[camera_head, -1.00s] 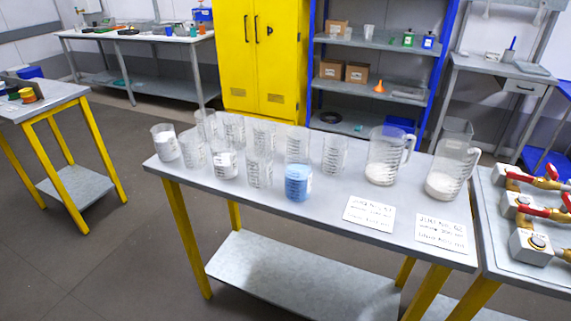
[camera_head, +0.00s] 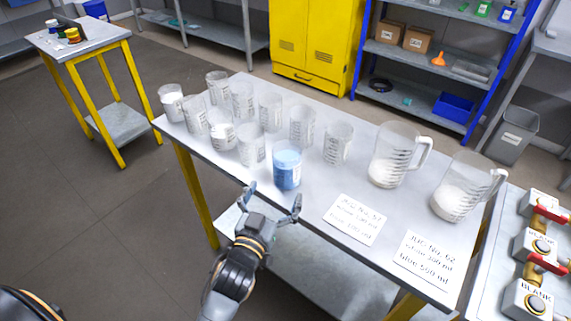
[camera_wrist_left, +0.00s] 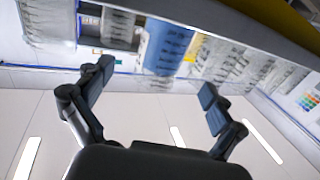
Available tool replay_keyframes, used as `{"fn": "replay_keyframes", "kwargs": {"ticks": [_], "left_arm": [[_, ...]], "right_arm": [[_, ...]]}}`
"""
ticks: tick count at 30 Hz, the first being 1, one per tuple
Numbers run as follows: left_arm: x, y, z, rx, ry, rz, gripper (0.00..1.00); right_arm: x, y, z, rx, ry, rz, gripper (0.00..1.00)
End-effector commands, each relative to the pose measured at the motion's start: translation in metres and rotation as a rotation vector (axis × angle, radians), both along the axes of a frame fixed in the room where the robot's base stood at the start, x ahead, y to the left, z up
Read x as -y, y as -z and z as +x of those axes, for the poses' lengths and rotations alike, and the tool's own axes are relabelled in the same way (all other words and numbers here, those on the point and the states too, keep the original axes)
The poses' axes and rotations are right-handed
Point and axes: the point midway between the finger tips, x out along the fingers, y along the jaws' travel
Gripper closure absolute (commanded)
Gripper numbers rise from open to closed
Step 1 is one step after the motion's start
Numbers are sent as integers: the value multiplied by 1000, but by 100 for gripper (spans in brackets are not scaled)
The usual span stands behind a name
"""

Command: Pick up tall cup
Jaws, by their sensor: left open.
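Several clear graduated cups stand on the grey table (camera_head: 375,225); which one is meant by the tall cup I cannot tell. One cup holds blue liquid (camera_head: 287,170) and stands at the table's near edge. Other clear cups stand behind and left of it, such as one beside it (camera_head: 251,152) and one further back (camera_head: 302,126). My left gripper (camera_head: 273,199) is open and empty, just in front of the blue-filled cup and apart from it. In the left wrist view the blue-filled cup (camera_wrist_left: 165,47) shows beyond the open fingers (camera_wrist_left: 155,84). My right gripper is not seen.
Two handled jugs (camera_head: 395,155) (camera_head: 465,187) with white contents stand at the right of the table. Two printed cards (camera_head: 357,219) (camera_head: 427,262) lie before them. A valve bench (camera_head: 500,260) adjoins at right. Cups stand close together around the blue-filled one.

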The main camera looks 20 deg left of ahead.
Motion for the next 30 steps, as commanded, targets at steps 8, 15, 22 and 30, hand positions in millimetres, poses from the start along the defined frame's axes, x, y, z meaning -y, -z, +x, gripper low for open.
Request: {"fn": "replay_keyframes", "kwargs": {"ticks": [8, 15, 22, 30], "left_arm": [[1, 0, 34, -1, 0, 0, 5], [-3, -3, 62, 0, 0, 1, 5], [-3, 0, 86, -2, 0, -1, 5], [-3, 1, 87, -2, 0, -1, 12]], "right_arm": [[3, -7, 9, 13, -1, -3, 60], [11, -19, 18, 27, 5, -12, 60], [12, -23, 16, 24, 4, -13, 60], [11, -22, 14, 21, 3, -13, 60]]}}
